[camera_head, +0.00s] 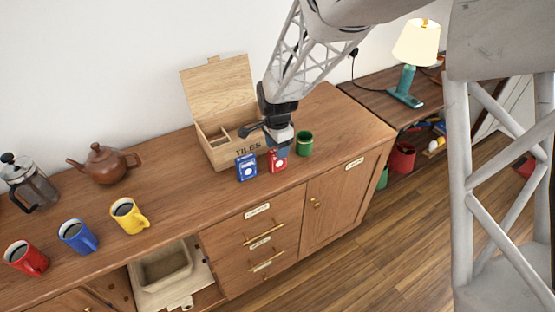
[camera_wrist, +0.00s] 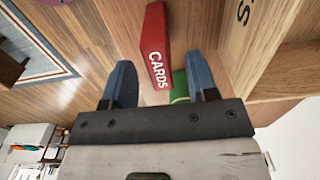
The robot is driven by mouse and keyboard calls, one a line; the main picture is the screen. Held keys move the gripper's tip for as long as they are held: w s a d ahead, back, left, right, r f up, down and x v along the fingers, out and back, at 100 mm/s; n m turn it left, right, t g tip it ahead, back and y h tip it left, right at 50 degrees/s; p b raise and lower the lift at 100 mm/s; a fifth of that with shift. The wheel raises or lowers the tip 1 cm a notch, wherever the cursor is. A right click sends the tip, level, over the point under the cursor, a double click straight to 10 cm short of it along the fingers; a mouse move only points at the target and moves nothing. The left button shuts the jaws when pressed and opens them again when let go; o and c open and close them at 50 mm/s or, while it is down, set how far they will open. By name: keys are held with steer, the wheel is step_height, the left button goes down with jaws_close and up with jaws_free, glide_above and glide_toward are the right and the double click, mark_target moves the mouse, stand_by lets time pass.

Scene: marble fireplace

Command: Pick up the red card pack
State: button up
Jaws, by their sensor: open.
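The red card pack (camera_head: 278,162) stands upright on the wooden cabinet top in the head view, in front of the TILES box. In the wrist view the red card pack (camera_wrist: 154,45), lettered CARDS, shows beyond and between my two blue fingers. My gripper (camera_head: 281,149) is directly above and partly in front of the pack in the head view, pointing down. In the wrist view my gripper (camera_wrist: 159,68) is open and its fingers are apart with nothing held. I cannot tell whether either finger touches the pack.
The open wooden TILES box (camera_head: 222,152) is close behind. A teapot (camera_head: 104,163) and several mugs stand further left.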

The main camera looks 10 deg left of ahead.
steer(key=shift+d+f, duration=0.1)
steer(key=shift+f, duration=1.7)
jaws_close()
steer(key=shift+r, duration=0.2)
steer(key=shift+r, duration=0.55)
steer(key=shift+s+d+r, duration=0.1)
steer(key=shift+s+r, duration=0.1)
steer(key=shift+r, duration=0.35)
steer(key=shift+s+d+r, duration=0.1)
steer(key=shift+s+r, duration=0.05)
steer(key=shift+r, duration=0.4)
steer(key=s+d+r, duration=0.1)
steer(key=s+d, duration=0.6)
steer(key=s, duration=0.6)
steer(key=shift+d+r, duration=0.2)
steer(key=shift+d, duration=0.1)
steer(key=shift+s, duration=0.1)
